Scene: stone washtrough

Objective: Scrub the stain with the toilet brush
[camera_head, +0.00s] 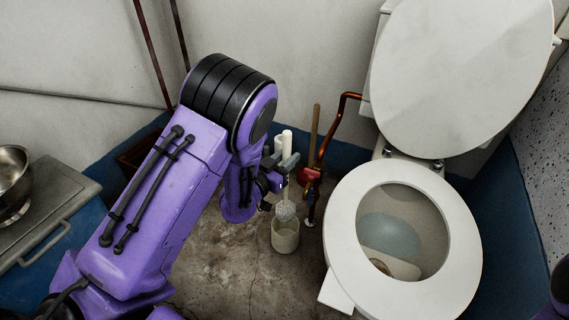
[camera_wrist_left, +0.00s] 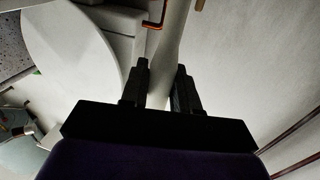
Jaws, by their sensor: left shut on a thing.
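My left gripper (camera_head: 281,167) is shut on the white handle of the toilet brush (camera_head: 286,210). In the left wrist view the pale handle (camera_wrist_left: 168,55) runs between the two dark fingers (camera_wrist_left: 163,92). The white brush head hangs at the mouth of the pale brush holder (camera_head: 285,238); I cannot tell if its tip is inside. The holder stands on the floor left of the toilet (camera_head: 344,240). A brown stain (camera_head: 380,266) shows low inside the bowl, beside the water. My right gripper is not in view.
The seat is down and the lid (camera_head: 460,75) is raised. A wooden-handled plunger (camera_head: 315,135) and a copper pipe (camera_head: 335,125) stand close right of my gripper. A counter with a metal pot (camera_head: 12,180) is at the left. Bare floor (camera_head: 235,265) lies in front of the holder.

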